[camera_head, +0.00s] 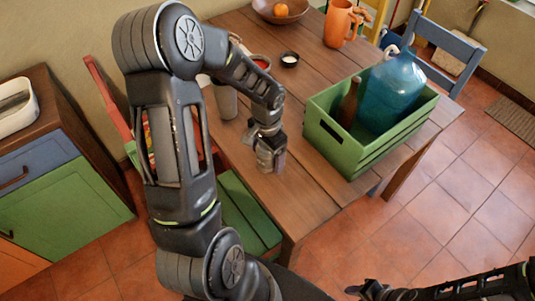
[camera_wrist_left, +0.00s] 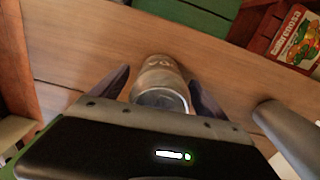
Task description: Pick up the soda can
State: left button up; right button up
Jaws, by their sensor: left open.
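The soda can (camera_head: 264,159) is a silver-grey cylinder standing on the wooden table near its front left edge. My left gripper (camera_head: 269,155) is over it, pointing down, and hides part of it. In the left wrist view the can (camera_wrist_left: 160,80) sits between the two fingers of the left gripper (camera_wrist_left: 155,96). The fingers are spread, with a small gap visible at the sides. My right gripper (camera_head: 368,290) shows only partly at the bottom right, away from the table, and its jaws are unclear.
A grey cup (camera_head: 225,100) stands behind the can, close to my left arm. A green crate (camera_head: 355,155) with bottles stands right of it. A small dark bowl (camera_head: 290,59), an orange mug (camera_head: 340,24) and a fruit bowl (camera_head: 280,12) are farther back. A green seat (camera_head: 245,215) is below the table edge.

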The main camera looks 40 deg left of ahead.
dwell(0.4)
pick_arm(q)
jog(key=c, duration=1.4)
notch_tip(320, 180, up, 10)
jog(key=shift+r+b, duration=0.1)
jog(key=shift+b, duration=0.4)
